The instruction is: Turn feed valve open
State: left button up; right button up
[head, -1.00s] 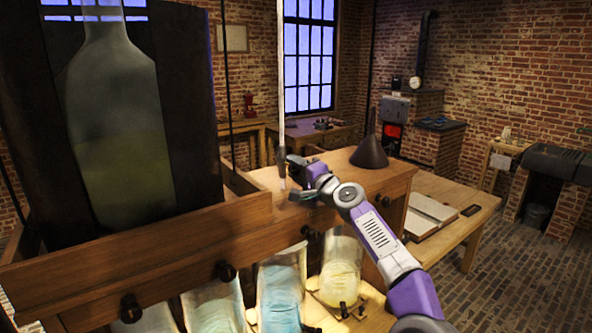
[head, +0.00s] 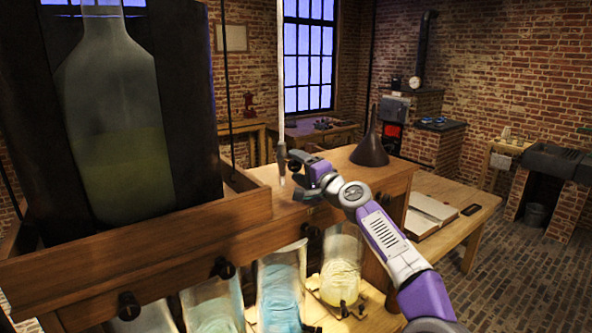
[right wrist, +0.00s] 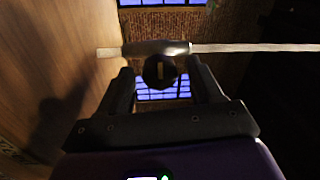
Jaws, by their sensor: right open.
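The feed valve's dark round knob (right wrist: 160,72) shows in the right wrist view, with a short yellow mark standing upright in the picture, crosswise to the pale tube (right wrist: 245,48). The valve body (right wrist: 155,47) sits on this tube. In the head view the tube (head: 281,70) hangs down, and the valve body (head: 281,161) is near its lower end. My right gripper (head: 298,175) is beside the valve. Its open fingers lie on either side of the knob in the wrist view; I cannot tell whether they touch it. My left gripper is out of view.
A large glass bottle (head: 115,130) stands in a wooden frame at left. A dark funnel (head: 370,148) stands on the wooden top right of my gripper. Glass jars (head: 281,297) stand below the shelf. An open book (head: 432,212) lies on the table at right.

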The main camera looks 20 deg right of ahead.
aim_at(299, 168)
jog(key=b+v, duration=0.2)
jog(key=v, duration=0.3)
jog(key=shift+f+b, duration=0.2)
jog(key=shift+b, duration=0.2)
jog(key=shift+s+d+r, duration=0.1)
jog(key=shift+s+d, duration=0.05)
jog(key=shift+s, duration=0.35)
